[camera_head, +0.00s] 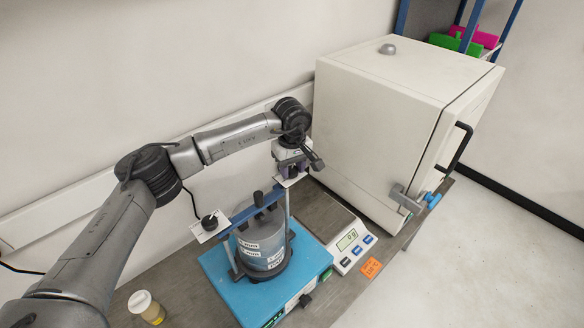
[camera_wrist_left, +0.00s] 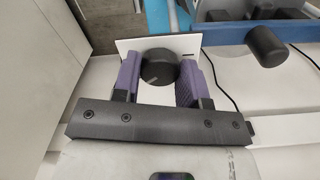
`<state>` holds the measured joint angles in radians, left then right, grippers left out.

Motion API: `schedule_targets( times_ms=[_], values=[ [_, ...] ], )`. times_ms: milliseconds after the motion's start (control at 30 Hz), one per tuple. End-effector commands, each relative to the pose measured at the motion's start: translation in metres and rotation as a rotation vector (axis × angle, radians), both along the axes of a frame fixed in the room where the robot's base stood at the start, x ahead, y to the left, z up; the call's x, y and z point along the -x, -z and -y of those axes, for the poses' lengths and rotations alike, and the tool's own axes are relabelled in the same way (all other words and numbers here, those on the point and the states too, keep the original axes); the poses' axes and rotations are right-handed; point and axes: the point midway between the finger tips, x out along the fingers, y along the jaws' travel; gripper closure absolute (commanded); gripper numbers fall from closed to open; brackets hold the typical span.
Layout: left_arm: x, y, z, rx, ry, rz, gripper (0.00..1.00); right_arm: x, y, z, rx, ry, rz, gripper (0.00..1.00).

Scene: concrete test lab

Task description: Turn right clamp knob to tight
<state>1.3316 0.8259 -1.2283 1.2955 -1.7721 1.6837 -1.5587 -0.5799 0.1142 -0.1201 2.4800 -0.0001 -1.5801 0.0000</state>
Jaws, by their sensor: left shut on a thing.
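The right clamp knob (camera_wrist_left: 159,69) is a black round knob on a white plate (camera_wrist_left: 128,46) in the left wrist view. The purple fingers of my left gripper (camera_wrist_left: 160,80) are shut on it from both sides. I cannot read the knob's setting. The left clamp knob (camera_head: 209,221) is black, on a white plate at the crossbar's left end. A grey labelled vessel (camera_head: 262,243) stands under the crossbar on a blue base (camera_head: 222,283). My right gripper is not in view.
A large white cabinet (camera_head: 375,110) stands close to the right of my left gripper. A scale (camera_head: 350,243) and an orange tag (camera_head: 371,267) lie right of the blue base. A small capped jar (camera_head: 146,306) stands at front left. The wall is close behind.

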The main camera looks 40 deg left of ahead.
Motion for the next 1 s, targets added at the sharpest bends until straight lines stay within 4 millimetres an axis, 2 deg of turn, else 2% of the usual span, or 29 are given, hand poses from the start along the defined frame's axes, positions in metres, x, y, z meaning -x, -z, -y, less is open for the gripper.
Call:
schedule_targets(
  times_ms=[300,833,867,1000],
  values=[
    [0.0000,-0.0015,0.0005,0.002,0.097,0.001,0.84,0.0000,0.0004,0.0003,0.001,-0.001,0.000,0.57],
    [0.0000,-0.0016,0.0005,0.002,0.115,0.001,0.84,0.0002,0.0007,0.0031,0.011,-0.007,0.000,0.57],
    [0.0000,-0.0016,0.0005,0.002,0.115,0.001,0.58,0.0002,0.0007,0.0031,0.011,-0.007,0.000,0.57],
    [0.0001,-0.0011,0.0004,0.000,0.114,0.001,0.44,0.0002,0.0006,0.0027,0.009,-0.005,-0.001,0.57]
  ],
)
